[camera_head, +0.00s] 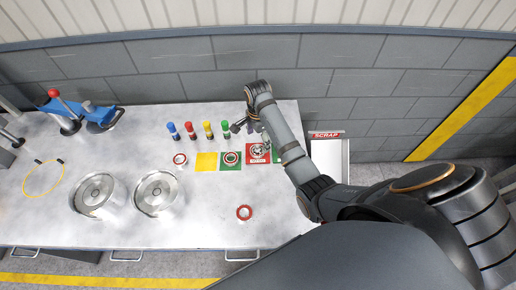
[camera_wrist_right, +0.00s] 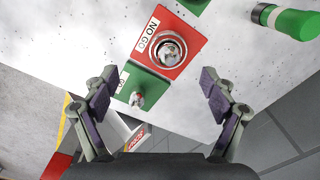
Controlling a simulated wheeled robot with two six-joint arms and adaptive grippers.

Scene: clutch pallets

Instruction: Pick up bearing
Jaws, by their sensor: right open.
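A red-rimmed ring that looks like a bearing (camera_head: 244,212) lies flat on the bench's front part. A similar ring (camera_head: 180,159) lies left of the yellow square. Another ring (camera_head: 231,158) sits on a green square. My right gripper (camera_head: 245,126) is above the back right of the bench. In the right wrist view the right gripper (camera_wrist_right: 158,95) is open and empty, its fingers spread. My left gripper is not in view.
Several coloured cylinders (camera_head: 208,130) stand in a back row. Two round metal containers (camera_head: 158,193) stand on the left. A blue press with a red-knobbed lever (camera_head: 75,112) is at the back left. A SCRAP bin (camera_head: 326,150) is right of the bench. The front right bench is largely clear.

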